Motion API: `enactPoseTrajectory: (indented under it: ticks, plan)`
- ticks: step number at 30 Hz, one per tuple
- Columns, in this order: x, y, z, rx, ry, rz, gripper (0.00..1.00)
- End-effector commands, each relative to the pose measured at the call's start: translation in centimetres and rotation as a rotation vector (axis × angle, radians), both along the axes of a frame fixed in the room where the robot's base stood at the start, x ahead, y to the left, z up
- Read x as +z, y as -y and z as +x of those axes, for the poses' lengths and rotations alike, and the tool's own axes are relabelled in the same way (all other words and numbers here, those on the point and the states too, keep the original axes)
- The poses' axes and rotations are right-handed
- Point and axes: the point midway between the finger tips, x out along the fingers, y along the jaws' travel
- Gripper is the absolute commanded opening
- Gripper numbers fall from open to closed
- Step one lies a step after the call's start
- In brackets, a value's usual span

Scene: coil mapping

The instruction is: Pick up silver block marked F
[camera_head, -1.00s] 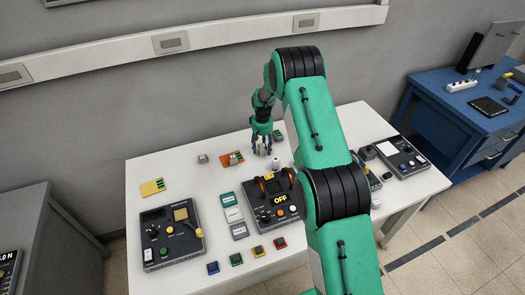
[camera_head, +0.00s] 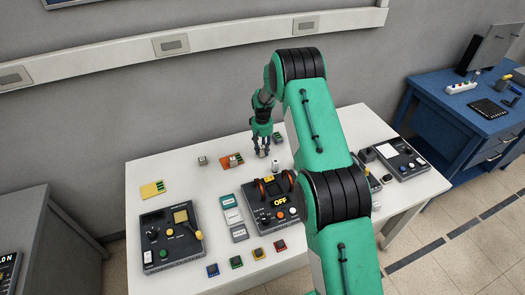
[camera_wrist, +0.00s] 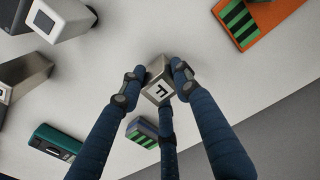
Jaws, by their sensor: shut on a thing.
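The silver block marked F (camera_wrist: 158,91) sits between the fingers of my gripper (camera_wrist: 155,84) in the wrist view. Its white label with a black F faces the camera. My gripper is shut on this block, with fingers on both sides of it and a third finger below it in the picture. In the head view my gripper (camera_head: 262,152) is low over the back of the white table, and the block there is mostly hidden by the fingers. I cannot tell whether the block touches the table.
An orange board with green strips (camera_wrist: 262,18) lies close by. A green-striped block (camera_wrist: 143,132), a teal block (camera_wrist: 56,141) and other silver blocks (camera_wrist: 22,78) are around.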

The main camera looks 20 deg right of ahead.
Motion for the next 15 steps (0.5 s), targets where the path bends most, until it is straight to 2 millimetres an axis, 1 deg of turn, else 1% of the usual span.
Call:
enactPoseTrajectory:
  ticks: [5,15]
  plan:
    - [2.2,0.0,0.1,0.0,0.004,-0.001,0.0]
    - [7.4,0.0,0.1,0.0,0.004,-0.001,0.0]
